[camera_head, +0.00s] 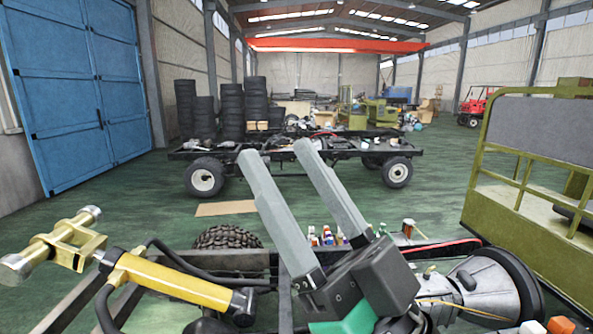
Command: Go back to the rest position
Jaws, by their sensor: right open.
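My right gripper (277,152) fills the middle of the view. Its two long grey fingers point up and to the left with a clear gap between them. The gap is empty and the jaws are open. Its dark body sits low in the picture, over the near chassis frame (205,262). The picture does not show whether it touches anything there. My left gripper is not in view.
A yellow cylinder (172,279) with a brass fork lies at left. A grey metal housing (480,290) lies at lower right. An olive railed platform (500,205) stands at right. A wheeled chassis (255,150) and tire stacks (231,110) stand behind. Green floor between is mostly clear.

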